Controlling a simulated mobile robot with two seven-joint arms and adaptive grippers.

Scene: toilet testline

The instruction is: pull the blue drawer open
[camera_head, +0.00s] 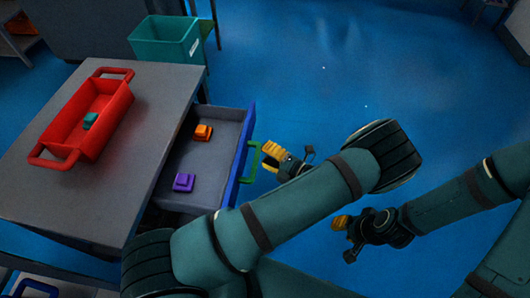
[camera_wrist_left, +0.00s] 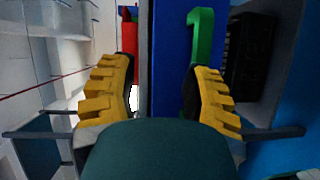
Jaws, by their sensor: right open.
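The blue drawer (camera_head: 246,135) stands pulled out from the right side of the grey cabinet, its grey inside showing. Its green handle (camera_head: 249,163) is on the outer face of the blue front. My left gripper (camera_head: 270,156) is just right of the handle, its yellow fingers pointing at it. In the left wrist view its fingers (camera_wrist_left: 162,75) are spread apart with nothing clasped. The green handle (camera_wrist_left: 203,35) shows beyond the right finger, and the blue front (camera_wrist_left: 174,50) lies between the fingers. My right gripper (camera_head: 345,238) is open and empty, lower right, away from the drawer.
An orange block (camera_head: 203,132) and a purple block (camera_head: 184,182) lie in the drawer. A red tray (camera_head: 85,125) holding a teal block (camera_head: 90,121) sits on the grey cabinet top (camera_head: 150,95). A teal bin (camera_head: 165,42) stands behind. The blue floor right of the drawer is open.

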